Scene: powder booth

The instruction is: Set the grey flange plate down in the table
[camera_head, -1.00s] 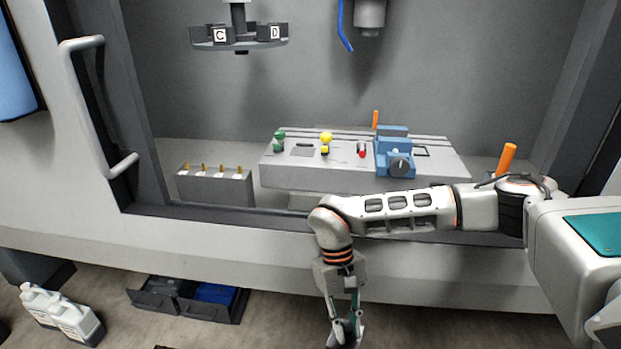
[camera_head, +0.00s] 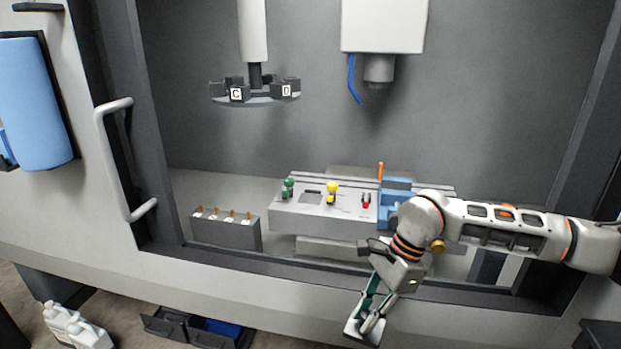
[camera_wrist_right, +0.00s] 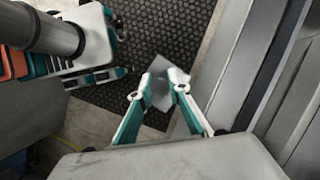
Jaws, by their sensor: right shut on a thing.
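My right gripper (camera_head: 365,328) hangs low in front of the booth's front sill in the head view, fingers pointing down. In the right wrist view, its two green and white fingers (camera_wrist_right: 161,84) are shut on the grey flange plate (camera_wrist_right: 157,96), a thin flat grey piece partly hidden by the fingertips. The table (camera_head: 312,219) is the grey slotted block inside the booth, behind and above the gripper. My right forearm and wrist hide its right part. The plate is outside the booth, apart from the table.
On the table are a green knob (camera_head: 288,187), a yellow knob (camera_head: 333,189), a red-tipped part (camera_head: 366,201) and a blue vise (camera_head: 396,186). A spindle (camera_head: 380,70) and tool carousel (camera_head: 256,99) hang above. A grey rack (camera_head: 226,230) stands left. The front sill (camera_head: 215,260) lies between.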

